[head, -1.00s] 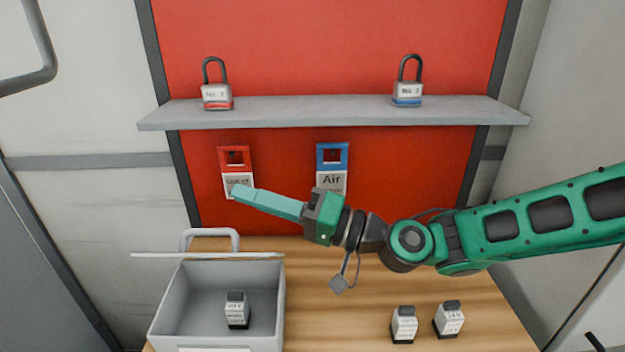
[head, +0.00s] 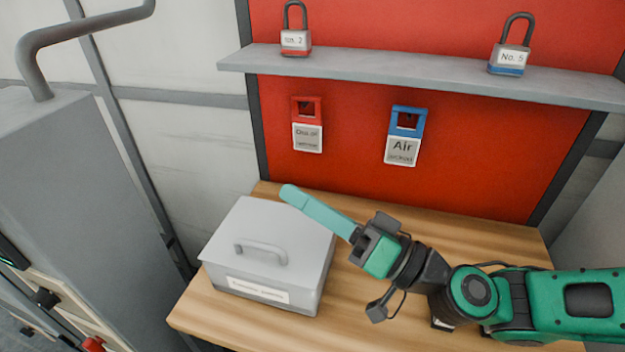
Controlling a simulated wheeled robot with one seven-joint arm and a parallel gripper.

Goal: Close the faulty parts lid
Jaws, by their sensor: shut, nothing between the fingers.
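The grey faulty parts box (head: 312,302) stands on the left part of the wooden table, with a white label on its front that is too blurred to read surely. Its lid (head: 222,228) lies flat across the top, shut, with a grey handle (head: 262,251) on it. The inside of the box is hidden. My gripper (head: 288,193) is shut and empty, with its fingertips just above or beyond the lid's back right corner. I cannot tell whether it touches the lid.
The wooden table (head: 440,238) has bare room behind and right of the box. A shelf (head: 410,72) on the red board carries a red-banded padlock (head: 295,40) and a blue-banded padlock (head: 510,57). A red tag (head: 307,125) and a blue tag (head: 405,135) hang below. A grey cabinet (head: 90,180) stands left.

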